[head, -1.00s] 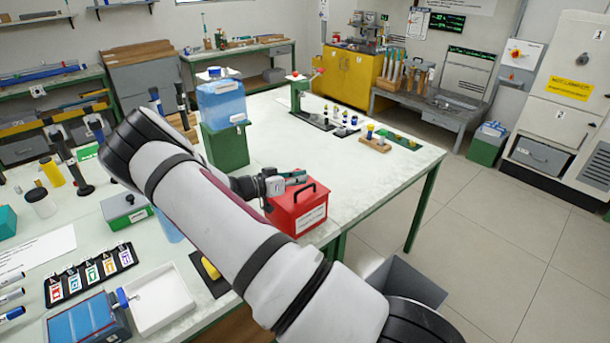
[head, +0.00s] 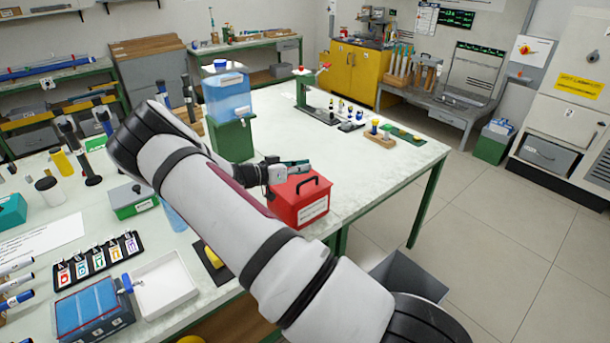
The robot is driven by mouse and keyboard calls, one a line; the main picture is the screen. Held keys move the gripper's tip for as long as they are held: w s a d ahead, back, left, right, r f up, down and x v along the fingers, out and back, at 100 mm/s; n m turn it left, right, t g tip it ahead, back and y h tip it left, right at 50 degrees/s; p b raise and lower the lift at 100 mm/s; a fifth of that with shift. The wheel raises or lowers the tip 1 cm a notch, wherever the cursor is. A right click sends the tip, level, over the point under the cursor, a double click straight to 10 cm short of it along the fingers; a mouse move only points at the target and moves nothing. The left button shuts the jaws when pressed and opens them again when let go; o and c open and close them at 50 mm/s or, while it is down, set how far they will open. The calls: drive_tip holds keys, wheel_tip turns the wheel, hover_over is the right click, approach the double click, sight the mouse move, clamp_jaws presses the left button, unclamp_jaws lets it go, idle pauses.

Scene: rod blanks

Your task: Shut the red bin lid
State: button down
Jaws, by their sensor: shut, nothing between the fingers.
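The red bin (head: 311,207) stands near the right front edge of the long table, with a white label on its front. Its red lid (head: 291,190), with a black handle on top, looks down on the box; I cannot tell whether a small gap is left. My gripper (head: 303,165) is at the back left of the lid, close behind the handle. Its fingers look together with nothing between them. Whether it touches the lid cannot be made out. My arm hides part of the table left of the bin.
A blue water container (head: 227,96) on a green stand (head: 232,140) is behind my gripper. A white tray (head: 166,285) and a green box (head: 131,200) are to the left. The table right of the bin is clear up to the small wooden block with pegs (head: 379,139).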

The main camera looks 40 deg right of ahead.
drive_tip(key=r+b+v, duration=0.2)
drive_tip(key=v, duration=0.8)
drive_tip(key=s+a+r+n+t+y, duration=0.2)
drive_tip(key=s+a+r+n+y, duration=0.3)
drive_tip(key=s, duration=0.5)
drive_tip(key=s+a+r+n+t+y, duration=0.3)
drive_tip(key=s+a+r+n+y, duration=0.2)
drive_tip(key=s+a+r, duration=0.4)
drive_tip(key=s+a+r+n+t+y, duration=0.2)
drive_tip(key=s+a+r+n+y, duration=0.3)
drive_tip(key=s+a, duration=0.4)
drive_tip(key=shift+s+a+r+n, duration=0.3)
drive_tip(key=shift+s+r+n, duration=0.2)
drive_tip(key=shift+s+r, duration=0.4)
drive_tip(key=shift+w+a, duration=0.1)
